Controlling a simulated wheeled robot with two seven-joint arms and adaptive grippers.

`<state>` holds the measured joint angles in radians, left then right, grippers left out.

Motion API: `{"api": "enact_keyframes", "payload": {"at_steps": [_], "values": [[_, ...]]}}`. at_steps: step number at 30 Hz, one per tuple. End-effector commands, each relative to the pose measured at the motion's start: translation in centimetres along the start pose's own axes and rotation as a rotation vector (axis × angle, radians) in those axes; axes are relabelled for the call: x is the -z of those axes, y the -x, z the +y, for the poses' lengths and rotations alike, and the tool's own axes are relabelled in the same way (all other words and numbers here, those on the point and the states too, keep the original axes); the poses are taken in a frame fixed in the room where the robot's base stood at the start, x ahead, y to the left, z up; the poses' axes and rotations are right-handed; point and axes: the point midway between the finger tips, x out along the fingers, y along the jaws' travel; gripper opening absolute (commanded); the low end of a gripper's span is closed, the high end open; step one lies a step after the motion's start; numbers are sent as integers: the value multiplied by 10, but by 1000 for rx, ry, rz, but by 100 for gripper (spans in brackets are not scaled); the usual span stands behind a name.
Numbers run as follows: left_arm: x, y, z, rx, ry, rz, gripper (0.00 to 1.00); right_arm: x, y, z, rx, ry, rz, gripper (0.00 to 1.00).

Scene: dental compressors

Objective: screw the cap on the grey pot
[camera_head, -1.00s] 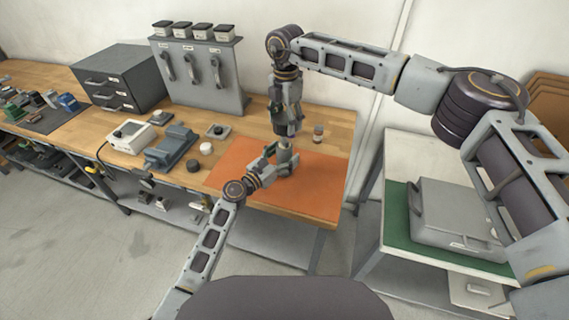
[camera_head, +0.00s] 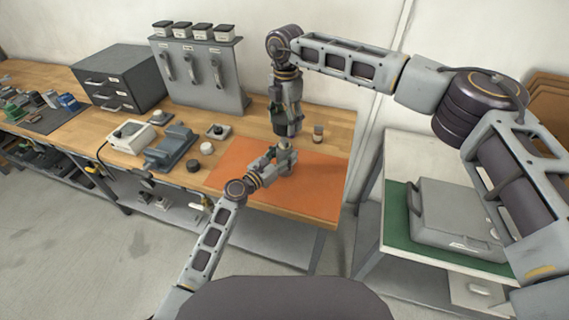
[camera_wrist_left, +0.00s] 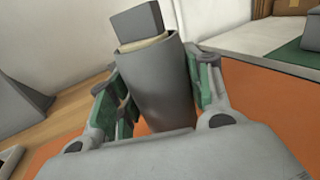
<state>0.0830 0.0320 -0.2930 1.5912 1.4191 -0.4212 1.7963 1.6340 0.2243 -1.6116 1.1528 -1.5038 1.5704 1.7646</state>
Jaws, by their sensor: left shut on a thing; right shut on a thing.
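My left gripper (camera_head: 280,158) is shut on the grey pot (camera_wrist_left: 158,88), low over the orange mat (camera_head: 312,190). In the left wrist view its green-padded fingers lie on either side of the pot's wall. The pot tapers and shows a cream ring at its top. A grey angular piece (camera_wrist_left: 137,22) shows above that ring; I cannot tell whether it is the cap. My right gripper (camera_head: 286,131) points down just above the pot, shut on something. What it holds is too small and hidden to make out in the head view.
A small jar (camera_head: 318,134) stands behind the mat. A black disc (camera_head: 193,166) and a white disc (camera_head: 206,148) lie left of it, near a blue-grey device (camera_head: 170,147). A panel with handles (camera_head: 200,77) stands behind. The mat's right part is bare.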

Motion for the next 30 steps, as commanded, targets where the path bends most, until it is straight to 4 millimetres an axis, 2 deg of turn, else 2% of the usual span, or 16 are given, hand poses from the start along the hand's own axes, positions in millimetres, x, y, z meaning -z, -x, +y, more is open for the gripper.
{"api": "enact_keyframes", "payload": {"at_steps": [5,19,30], "values": [[0,0,0,-1,0,0,7,0,-5,0,1,0,0,42],[0,0,1,-1,0,0,7,0,-46,0,1,0,0,42],[0,0,1,-2,-1,0,7,0,-50,0,0,0,0,42]]}}
